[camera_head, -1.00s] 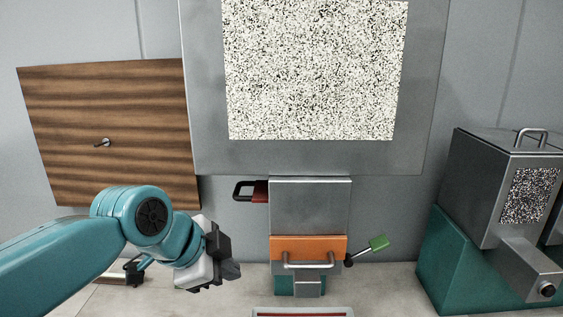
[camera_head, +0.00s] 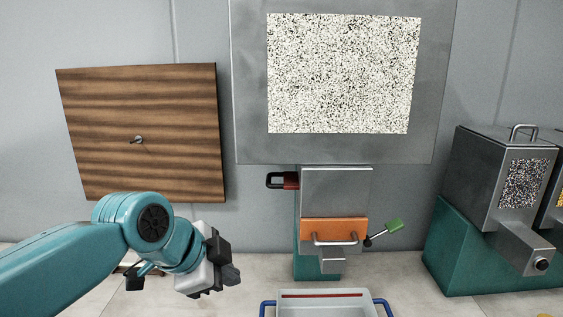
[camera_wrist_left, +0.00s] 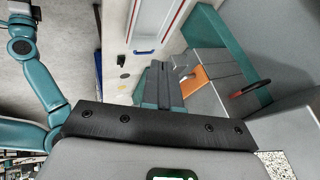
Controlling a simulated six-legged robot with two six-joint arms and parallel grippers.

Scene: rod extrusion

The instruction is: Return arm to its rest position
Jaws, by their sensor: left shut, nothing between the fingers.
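My left arm comes in from the left in the head view, with a teal forearm and wrist. My left gripper (camera_head: 231,274) is at its end, left of the extruder machine, with its dark fingers together and empty. In the left wrist view the fingers (camera_wrist_left: 161,84) are closed side by side, with nothing between them. The machine (camera_head: 335,190) has a grey body, an orange panel (camera_head: 332,230) with a handle, a red-handled lever (camera_head: 283,180) and a green-handled lever (camera_head: 393,225). My gripper is apart from all of these. My right gripper does not show in the head view.
A large grey hopper with a speckled panel (camera_head: 343,75) is above the machine. A tray with blue handles (camera_head: 325,301) stands in front. A wooden board (camera_head: 142,130) is on the left wall. A second grey and teal machine (camera_head: 505,190) stands at right.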

